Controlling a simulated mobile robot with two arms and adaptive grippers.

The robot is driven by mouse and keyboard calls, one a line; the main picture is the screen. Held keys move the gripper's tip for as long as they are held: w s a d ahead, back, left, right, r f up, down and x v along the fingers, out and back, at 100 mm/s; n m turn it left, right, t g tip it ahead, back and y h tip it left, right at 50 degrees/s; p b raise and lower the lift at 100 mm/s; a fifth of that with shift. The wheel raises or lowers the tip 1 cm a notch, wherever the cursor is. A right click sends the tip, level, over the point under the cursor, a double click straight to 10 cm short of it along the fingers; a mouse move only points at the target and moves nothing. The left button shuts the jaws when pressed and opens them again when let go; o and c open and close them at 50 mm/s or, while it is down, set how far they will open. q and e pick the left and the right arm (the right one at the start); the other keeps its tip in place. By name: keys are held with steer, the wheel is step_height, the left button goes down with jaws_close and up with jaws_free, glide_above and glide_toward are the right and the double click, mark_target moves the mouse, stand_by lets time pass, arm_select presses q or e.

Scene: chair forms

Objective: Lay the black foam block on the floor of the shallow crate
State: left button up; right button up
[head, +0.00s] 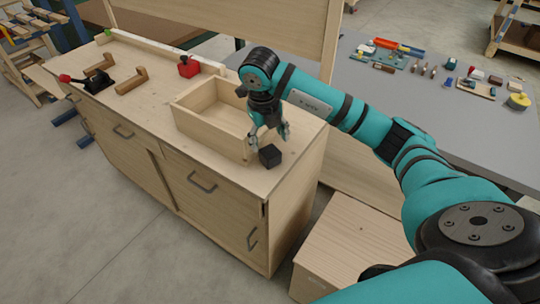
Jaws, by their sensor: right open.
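The black foam block (270,156) lies on the wooden bench top, near its right end and outside the crate. The shallow crate (203,128) is a light wooden open box on the same bench top, just left of and behind the block. The part of its floor that shows looks empty. My right gripper (269,143) points down at the block, with its fingers apart. The fingertips are close above or beside the block; I cannot tell whether they touch it. My right arm hides part of the crate's right side. My left gripper is not in view.
A red block (188,67) stands behind the crate. A black clamp with a red knob (91,83) and wooden pieces (131,81) lie at the left of the bench. A grey table (440,110) with small items stands at right. A wooden box (357,245) is on the floor.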

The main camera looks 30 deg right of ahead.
mark_target(270, 151)
steer(key=shift+w+d+f+p, duration=0.15)
steer(key=shift+f+p, duration=0.15)
steer(key=shift+f, duration=0.75)
steer(key=shift+w+d+f+p, duration=0.15)
steer(key=shift+f+p, duration=0.1)
steer(key=shift+f, duration=0.75)
steer(key=shift+w+d+f+p, duration=0.15)
steer(key=shift+f+p, duration=0.15)
steer(key=shift+f, duration=0.75)
steer(key=shift+c, duration=0.4)
steer(key=c, duration=0.6)
steer(key=shift+r, duration=0.1)
